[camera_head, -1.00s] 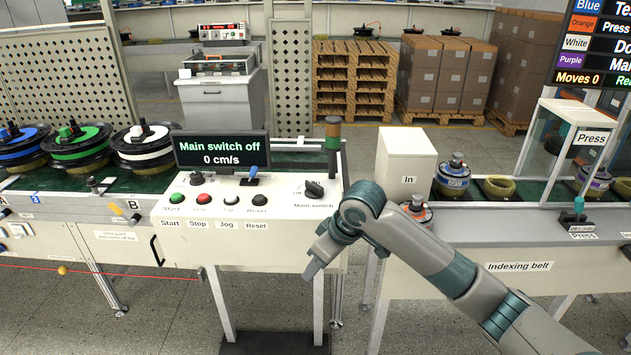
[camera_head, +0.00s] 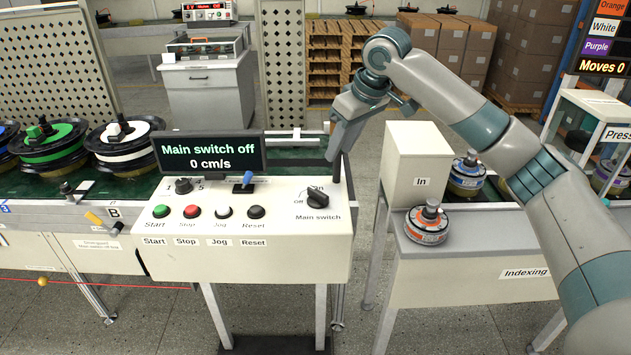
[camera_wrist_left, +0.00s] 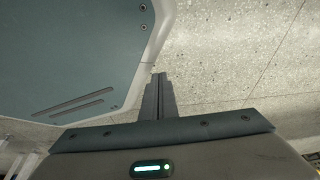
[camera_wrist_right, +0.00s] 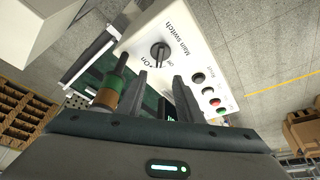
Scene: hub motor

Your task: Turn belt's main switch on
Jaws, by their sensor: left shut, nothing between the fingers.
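The main switch (camera_head: 318,199) is a black rotary knob at the right end of the white control panel (camera_head: 280,243), between "Off" and "On" labels. The display (camera_head: 210,152) reads "Main switch off" and "0 cm/s". My right gripper (camera_head: 337,160) is above and behind the switch, apart from it, fingers pointing down. In the right wrist view the right gripper (camera_wrist_right: 160,80) is open and empty, with the knob (camera_wrist_right: 161,52) beyond its fingertips. My left gripper (camera_wrist_left: 158,80) is shut and empty over the floor, seen only in its wrist view.
Start (camera_head: 160,211), Stop, Jog and Reset buttons and a blue-handled lever (camera_head: 248,179) share the panel. A post with an orange-brown and green top (camera_wrist_right: 110,88) stands close beside the right fingers. A white "In" box (camera_head: 417,160) is right of the panel.

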